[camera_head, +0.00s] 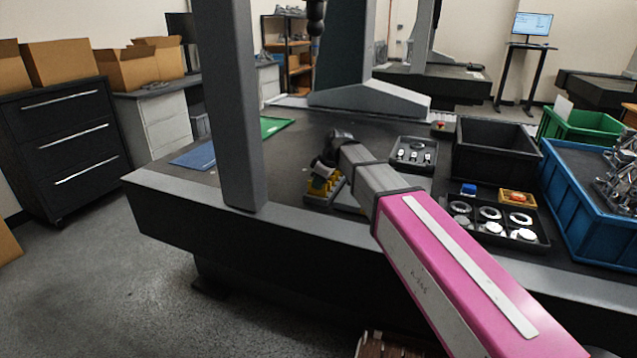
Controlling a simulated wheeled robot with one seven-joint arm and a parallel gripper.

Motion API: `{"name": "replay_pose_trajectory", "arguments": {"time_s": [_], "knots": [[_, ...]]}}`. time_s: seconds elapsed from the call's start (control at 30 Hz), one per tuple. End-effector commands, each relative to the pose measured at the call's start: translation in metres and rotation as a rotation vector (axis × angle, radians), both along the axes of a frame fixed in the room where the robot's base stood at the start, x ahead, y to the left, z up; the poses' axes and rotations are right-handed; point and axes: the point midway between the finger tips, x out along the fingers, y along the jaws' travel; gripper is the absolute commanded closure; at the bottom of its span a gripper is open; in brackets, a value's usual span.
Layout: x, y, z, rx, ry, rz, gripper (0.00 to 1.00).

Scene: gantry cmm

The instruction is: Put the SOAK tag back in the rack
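A small dark rack (318,200) with yellow pieces in it stands near the front edge of the dark table. My gripper (321,177) is at the end of my arm, right at or just above this rack. A small pale and green piece (318,186) shows at the fingertips. I cannot tell whether it is held or stands in the rack. No lettering is readable, so I cannot pick out the SOAK tag. The fingers are too small and partly hidden to show whether they are open or shut.
A grey gantry column (232,110) rises just left of the rack. To the right are a tray of small parts (432,167), a black bin (490,165), a tray of metal rings (541,238) and a blue crate (565,200). Blue and green mats (270,125) lie at left.

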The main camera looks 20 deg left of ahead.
Motion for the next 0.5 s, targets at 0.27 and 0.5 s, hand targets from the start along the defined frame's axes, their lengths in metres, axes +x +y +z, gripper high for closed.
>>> {"name": "replay_pose_trajectory", "arguments": {"time_s": [0.27, 0.5], "knots": [[-0.0001, 0.0001, -0.0069, 0.0, 0.0, 0.0, 1.0], [0.0, 0.0, -0.0075, 0.0, 0.0, 0.0, 1.0]]}}
